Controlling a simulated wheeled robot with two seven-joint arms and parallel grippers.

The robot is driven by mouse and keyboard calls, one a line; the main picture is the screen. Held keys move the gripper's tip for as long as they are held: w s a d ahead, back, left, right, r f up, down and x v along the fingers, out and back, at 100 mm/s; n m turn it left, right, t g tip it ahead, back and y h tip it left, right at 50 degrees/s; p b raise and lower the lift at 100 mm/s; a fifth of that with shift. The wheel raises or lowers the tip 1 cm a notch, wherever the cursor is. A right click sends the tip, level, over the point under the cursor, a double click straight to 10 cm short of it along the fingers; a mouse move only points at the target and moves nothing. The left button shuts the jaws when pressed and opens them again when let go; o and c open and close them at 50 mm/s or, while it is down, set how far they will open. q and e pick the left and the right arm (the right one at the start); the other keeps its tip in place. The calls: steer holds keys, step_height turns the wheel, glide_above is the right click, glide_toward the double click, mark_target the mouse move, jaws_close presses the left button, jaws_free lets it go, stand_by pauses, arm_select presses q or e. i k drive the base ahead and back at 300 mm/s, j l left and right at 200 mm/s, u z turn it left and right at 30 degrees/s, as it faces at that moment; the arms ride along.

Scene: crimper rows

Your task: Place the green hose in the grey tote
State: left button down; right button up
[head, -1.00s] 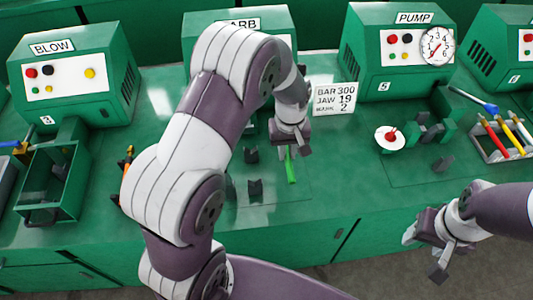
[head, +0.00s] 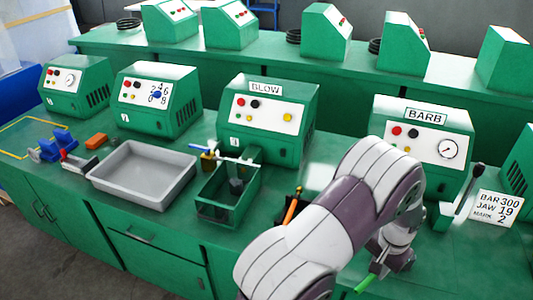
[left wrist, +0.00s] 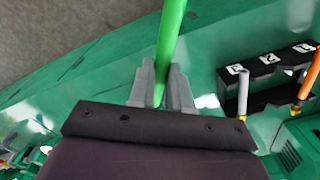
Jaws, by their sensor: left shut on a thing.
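The green hose (head: 366,284) is in my left gripper (head: 378,267), low at the front edge of the bench in the head view. The left wrist view shows the hose (left wrist: 170,40) running up between the two grey fingers (left wrist: 161,92), which are shut on it. The grey tote (head: 145,176) is a wide shallow tray on the bench, left of centre in the head view. It looks empty. My left gripper is well to the right of it. My right gripper is not in view.
Between hose and tote stand a green open-topped bin (head: 220,208) and a black holder with an orange-handled tool (head: 291,208). The BLOW machine (head: 268,115) and BARB machine (head: 425,140) stand behind. Blue and orange parts (head: 55,145) lie left of the tote.

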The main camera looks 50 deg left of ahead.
mark_target(138, 179)
steer(key=k+j, duration=0.15)
steer(key=j, duration=0.25)
steer(key=k+j, duration=0.2)
steer(key=j, duration=0.15)
steer(key=k+j, duration=0.15)
steer(key=j, duration=0.25)
steer(key=k+j, duration=0.15)
steer(key=j, duration=0.2)
steer(key=k+j, duration=0.15)
steer(key=j, duration=0.25)
steer(key=k+j, duration=0.2)
steer(key=j, duration=0.15)
steer(key=k+j, duration=0.15)
steer(key=j, duration=0.25)
steer(key=k+j, duration=0.15)
steer(key=j, duration=0.25)
steer(key=i+j, duration=0.1)
steer(key=j, duration=0.7)
steer(key=j+z, duration=0.1)
steer(key=j, duration=0.7)
steer(key=i, duration=0.05)
